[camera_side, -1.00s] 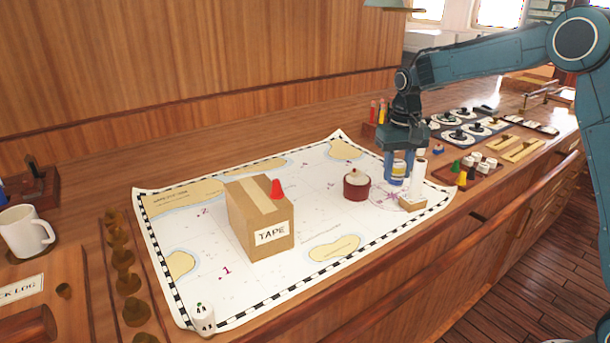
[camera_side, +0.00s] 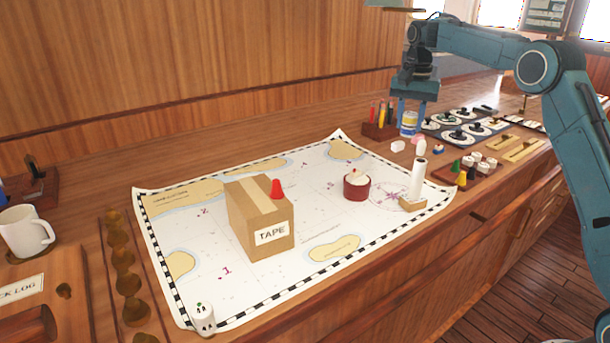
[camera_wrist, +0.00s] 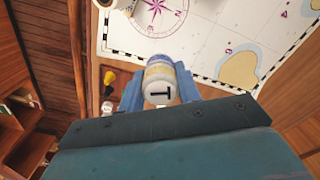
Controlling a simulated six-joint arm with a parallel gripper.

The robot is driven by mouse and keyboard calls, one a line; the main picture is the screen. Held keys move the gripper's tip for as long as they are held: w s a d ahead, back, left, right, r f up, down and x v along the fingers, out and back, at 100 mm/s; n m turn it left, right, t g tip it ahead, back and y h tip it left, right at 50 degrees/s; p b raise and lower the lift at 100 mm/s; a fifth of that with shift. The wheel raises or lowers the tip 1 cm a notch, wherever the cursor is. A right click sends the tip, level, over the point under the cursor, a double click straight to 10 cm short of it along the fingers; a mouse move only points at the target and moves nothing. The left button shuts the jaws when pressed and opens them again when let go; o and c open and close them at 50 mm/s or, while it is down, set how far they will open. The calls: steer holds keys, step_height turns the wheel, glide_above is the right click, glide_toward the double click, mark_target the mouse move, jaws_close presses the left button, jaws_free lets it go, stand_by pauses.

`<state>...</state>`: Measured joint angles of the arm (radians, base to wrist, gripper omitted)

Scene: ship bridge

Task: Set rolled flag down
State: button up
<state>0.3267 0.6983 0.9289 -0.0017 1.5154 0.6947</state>
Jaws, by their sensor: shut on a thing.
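The rolled flag (camera_side: 408,123) is a small white cylinder with blue and yellow bands. My gripper (camera_side: 410,112) is shut on it and holds it upright above the counter, behind the chart's right end. In the wrist view the flag (camera_wrist: 159,80) sits between the two blue fingers of my gripper (camera_wrist: 160,88), with a dark letter T on its near end. Its lower end appears clear of the counter in the side view.
The chart (camera_side: 215,270) carries a tape box (camera_side: 260,220), a red pot (camera_side: 356,187) and a white cylinder on a wooden block (camera_side: 412,203). A pencil holder (camera_side: 379,130) stands left of the flag. Dark trays with round pieces (camera_side: 460,125) lie right.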

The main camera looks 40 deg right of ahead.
steer(key=d+r+m, duration=0.5)
steer(key=d, duration=0.1)
steer(key=shift+s+d, duration=0.35)
stand_by(0.3)
step_height(320, 180, down, 16)
steer(key=shift+r, duration=0.2)
stand_by(0.6)
steer(key=shift+f, duration=0.15)
steer(key=shift+f, duration=1.8)
steer(key=shift+f, duration=0.15)
steer(key=o, duration=0.9)
steer(key=shift+o, duration=0.2)
